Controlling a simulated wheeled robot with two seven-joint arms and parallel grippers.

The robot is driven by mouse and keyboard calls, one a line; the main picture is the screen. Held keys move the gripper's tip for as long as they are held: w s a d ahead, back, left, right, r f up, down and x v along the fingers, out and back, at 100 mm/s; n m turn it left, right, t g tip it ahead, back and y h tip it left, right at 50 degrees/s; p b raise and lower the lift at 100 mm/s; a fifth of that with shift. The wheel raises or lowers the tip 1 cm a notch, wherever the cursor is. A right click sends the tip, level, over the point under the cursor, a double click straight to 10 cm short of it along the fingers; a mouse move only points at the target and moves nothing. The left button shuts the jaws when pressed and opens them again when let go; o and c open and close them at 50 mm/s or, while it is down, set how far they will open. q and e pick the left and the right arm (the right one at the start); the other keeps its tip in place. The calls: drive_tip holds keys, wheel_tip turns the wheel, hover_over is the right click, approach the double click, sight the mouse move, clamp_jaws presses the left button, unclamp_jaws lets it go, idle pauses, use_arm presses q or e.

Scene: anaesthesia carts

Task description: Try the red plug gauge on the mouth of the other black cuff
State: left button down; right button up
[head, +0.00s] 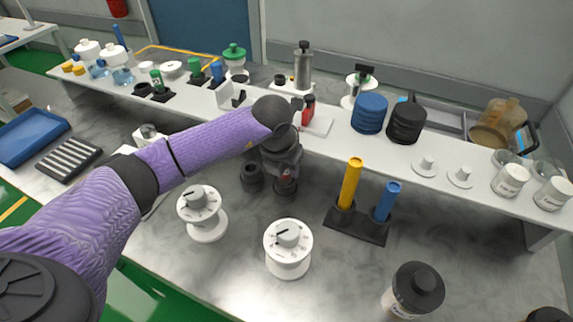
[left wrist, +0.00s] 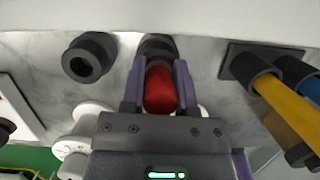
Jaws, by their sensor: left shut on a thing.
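My left gripper (left wrist: 160,72) is shut on the red plug gauge (left wrist: 159,92), which lies between its two purple fingers. One black cuff (left wrist: 157,44) is straight beyond the gauge in the left wrist view, partly hidden by it. In the head view the gauge (head: 286,173) shows as a small red patch just above this cuff (head: 285,188). I cannot tell whether the gauge's end is touching or inside the mouth. The other black cuff (head: 251,178) stands free just to the left, its open mouth visible in the left wrist view (left wrist: 88,60). My right gripper is not in view.
White dial spools (head: 206,228) and (head: 288,262) stand in front. A black rack (head: 357,223) with yellow and blue cylinders is to the right. Behind runs a raised white shelf (head: 330,150) with a red-and-black item (head: 308,108). Bare bench lies between spools and rack.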

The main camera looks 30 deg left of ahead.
use_arm(q)
drive_tip(key=shift+f, duration=0.45)
idle(1.3)
drive_tip(key=shift+r, duration=0.1)
drive_tip(key=shift+r+p, duration=2.65)
drive_tip(key=shift+r, duration=0.9)
drive_tip(key=shift+f, duration=0.1)
